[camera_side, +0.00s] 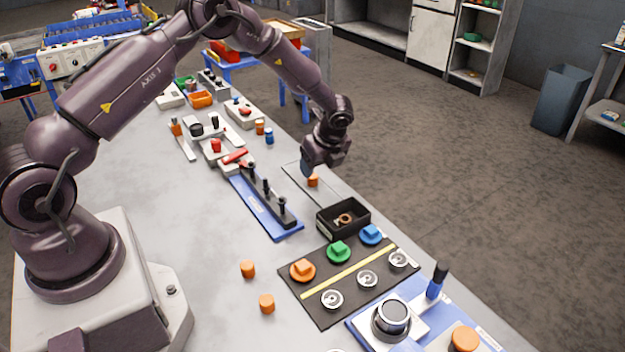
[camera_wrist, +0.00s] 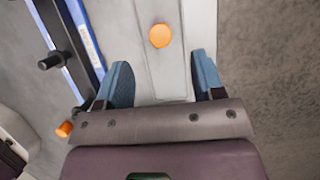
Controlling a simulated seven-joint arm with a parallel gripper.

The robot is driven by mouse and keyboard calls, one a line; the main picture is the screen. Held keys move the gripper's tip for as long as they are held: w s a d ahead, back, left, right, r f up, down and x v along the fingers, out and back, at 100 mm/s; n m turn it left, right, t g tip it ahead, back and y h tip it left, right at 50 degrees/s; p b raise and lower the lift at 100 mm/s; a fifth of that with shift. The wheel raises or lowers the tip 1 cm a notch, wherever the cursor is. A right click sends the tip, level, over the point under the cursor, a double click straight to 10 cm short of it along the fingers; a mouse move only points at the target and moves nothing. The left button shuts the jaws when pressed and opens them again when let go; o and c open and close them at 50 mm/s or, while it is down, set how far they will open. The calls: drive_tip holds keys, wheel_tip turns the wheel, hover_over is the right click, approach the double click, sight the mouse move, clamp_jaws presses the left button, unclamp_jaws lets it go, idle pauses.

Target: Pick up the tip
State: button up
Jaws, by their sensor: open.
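A small orange round piece (camera_side: 313,181), the likely tip, stands on a pale grey strip at the table's right side. In the wrist view the orange piece (camera_wrist: 160,36) shows as a round top, beyond the fingertips and roughly centred between them. My gripper (camera_side: 308,170) is just above and beside it in the side view. In the wrist view my gripper (camera_wrist: 163,75) has two blue fingers spread wide, with nothing between them. I cannot tell from the side view how much height separates them.
A black box (camera_side: 343,219) with a ring inside stands close by. A blue rail (camera_side: 262,208) with dark posts lies to the left. A black mat (camera_side: 318,316) holds coloured pieces. The table's right edge is close.

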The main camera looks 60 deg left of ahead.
sight(313, 176)
drive_tip(key=x, duration=0.5)
drive_tip(key=shift+a+f, duration=0.2)
drive_tip(key=shift+a, duration=0.1)
drive_tip(key=shift+c, duration=0.2)
drive_tip(key=c, duration=0.9)
